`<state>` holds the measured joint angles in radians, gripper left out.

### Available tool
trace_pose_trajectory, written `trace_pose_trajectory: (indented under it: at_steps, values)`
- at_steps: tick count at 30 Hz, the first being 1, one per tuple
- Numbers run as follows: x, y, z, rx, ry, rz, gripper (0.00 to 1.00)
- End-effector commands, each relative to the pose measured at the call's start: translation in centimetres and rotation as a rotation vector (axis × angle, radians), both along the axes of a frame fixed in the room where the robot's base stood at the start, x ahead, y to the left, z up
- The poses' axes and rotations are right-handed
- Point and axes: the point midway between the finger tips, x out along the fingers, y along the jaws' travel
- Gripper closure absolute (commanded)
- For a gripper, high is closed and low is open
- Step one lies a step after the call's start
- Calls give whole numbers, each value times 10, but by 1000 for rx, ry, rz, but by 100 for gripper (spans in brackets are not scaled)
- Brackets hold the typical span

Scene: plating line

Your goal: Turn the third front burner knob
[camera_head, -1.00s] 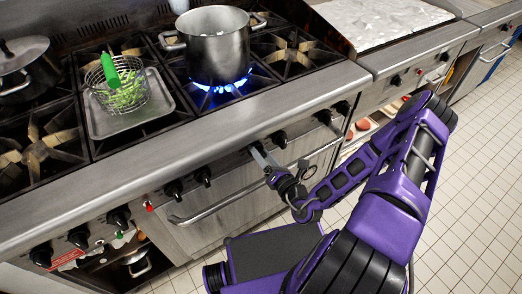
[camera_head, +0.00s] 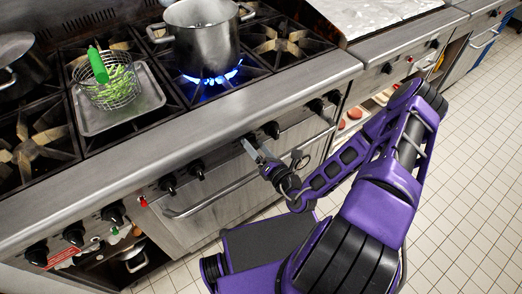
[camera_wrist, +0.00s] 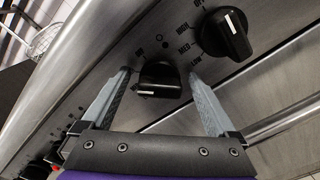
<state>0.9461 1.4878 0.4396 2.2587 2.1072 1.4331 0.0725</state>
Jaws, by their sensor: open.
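My gripper (camera_wrist: 159,76) is open, its two grey fingers on either side of a black burner knob (camera_wrist: 160,82) in the wrist view. The knob sits between the fingertips; a small gap seems to show on each side, and I cannot tell whether either finger touches it. A second black knob (camera_wrist: 226,33) with a white pointer line is to its upper right, outside the fingers. In the head view my gripper (camera_head: 252,150) reaches the stove's front panel just left of another knob (camera_head: 271,129); the knob between the fingers is mostly hidden there.
More knobs (camera_head: 197,168) line the panel. The oven door handle (camera_head: 205,205) runs below my gripper. A steel pot (camera_head: 205,45) stands over a lit blue flame (camera_head: 212,78). A basket of green beans (camera_head: 112,85) rests on a tray (camera_head: 95,123). Tiled floor (camera_head: 460,190) is open at right.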

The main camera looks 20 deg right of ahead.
Motion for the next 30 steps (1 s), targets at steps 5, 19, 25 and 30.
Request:
trace_pose_trajectory:
  at_steps: [5,19,25,30]
  values:
    - [-19,-7,-1,0,3,-1,6]
    - [-125,-41,-1,0,3,-3,6]
    - [-154,-51,-1,0,1,-3,6]
    - [-163,-53,0,1,0,-1,6]
